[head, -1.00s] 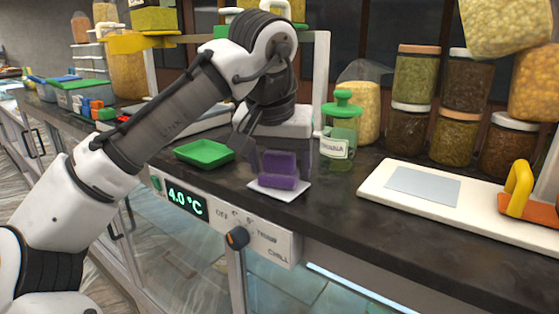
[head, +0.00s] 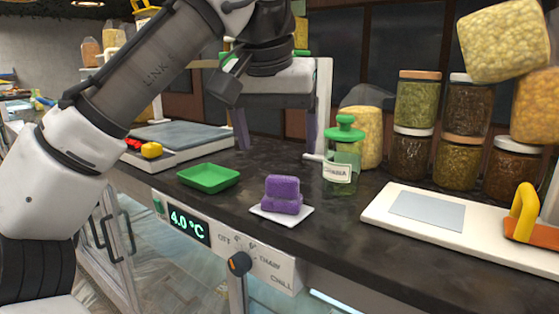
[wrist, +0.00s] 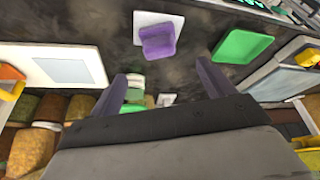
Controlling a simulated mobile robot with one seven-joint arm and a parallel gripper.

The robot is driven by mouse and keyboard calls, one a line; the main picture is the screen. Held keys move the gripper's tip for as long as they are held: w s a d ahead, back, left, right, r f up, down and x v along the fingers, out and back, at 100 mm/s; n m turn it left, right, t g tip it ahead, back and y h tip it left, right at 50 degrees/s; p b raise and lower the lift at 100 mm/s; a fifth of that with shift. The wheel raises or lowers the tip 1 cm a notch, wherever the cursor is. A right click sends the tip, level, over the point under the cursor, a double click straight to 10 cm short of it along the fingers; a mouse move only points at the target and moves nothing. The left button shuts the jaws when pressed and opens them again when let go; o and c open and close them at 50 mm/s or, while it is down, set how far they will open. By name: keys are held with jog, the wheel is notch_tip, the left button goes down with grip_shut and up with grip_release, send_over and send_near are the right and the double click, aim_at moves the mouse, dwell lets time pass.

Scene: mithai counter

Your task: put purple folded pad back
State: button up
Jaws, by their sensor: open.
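The purple folded pad (head: 283,193) sits on a small white square tile (head: 290,217) near the counter's front edge. One part of it stands up behind a lower front part. In the wrist view the pad (wrist: 158,42) lies on the white tile (wrist: 145,20), beyond the fingers. My gripper (head: 277,140) is open and empty, raised above the counter behind the pad. Its two purple-grey fingers spread apart in the wrist view (wrist: 165,85), with nothing between their tips.
A green tray (head: 209,178) lies left of the pad. A green-lidded jar (head: 341,165) stands behind it to the right. A white board with a grey plate (head: 380,212) is at the right. Jars (head: 417,103) stack at the back. Dark counter between these is bare.

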jog(key=shift+s+r, duration=0.25)
jog(key=shift+r, duration=0.45)
